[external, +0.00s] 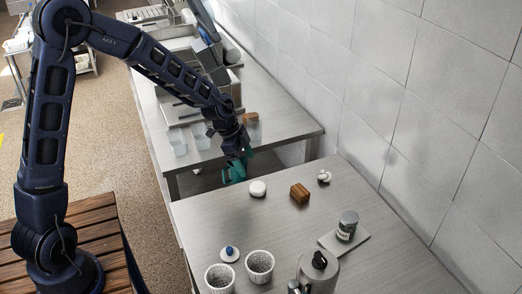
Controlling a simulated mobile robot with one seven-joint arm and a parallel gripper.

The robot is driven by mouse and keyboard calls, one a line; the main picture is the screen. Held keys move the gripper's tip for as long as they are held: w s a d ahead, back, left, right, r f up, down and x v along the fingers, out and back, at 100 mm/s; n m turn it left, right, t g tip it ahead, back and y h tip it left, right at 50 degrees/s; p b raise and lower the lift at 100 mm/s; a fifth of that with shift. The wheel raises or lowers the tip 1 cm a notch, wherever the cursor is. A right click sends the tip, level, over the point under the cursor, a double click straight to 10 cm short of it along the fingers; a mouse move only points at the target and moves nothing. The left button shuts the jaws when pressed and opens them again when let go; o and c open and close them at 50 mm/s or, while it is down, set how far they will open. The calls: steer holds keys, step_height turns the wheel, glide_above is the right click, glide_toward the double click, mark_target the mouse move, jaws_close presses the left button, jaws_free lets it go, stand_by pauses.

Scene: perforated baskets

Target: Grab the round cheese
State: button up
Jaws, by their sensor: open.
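A white, round, flat-topped piece that looks like the round cheese (258,188) sits on the near metal table (215,218), close to its far left edge. My gripper (234,174), with teal fingers, hangs just left of and slightly above the cheese in the external view. It is open and looks empty. It appears apart from the cheese; its exact height above the table is hard to tell.
A brown block (300,193) stands right of the cheese, with a small white item (324,177) beyond it. Nearer are a blue-knobbed white disc (229,254), two white cups (260,262), a metal pot (318,272) and a jar (347,226) on a board. Mid-table is clear.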

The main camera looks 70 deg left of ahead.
mark_target(257, 185)
steer(key=x, duration=1)
steer(key=shift+s+f, duration=0.1)
steer(key=shift+f, duration=0.15)
steer(key=c, duration=1.1)
steer(key=shift+r, duration=0.1)
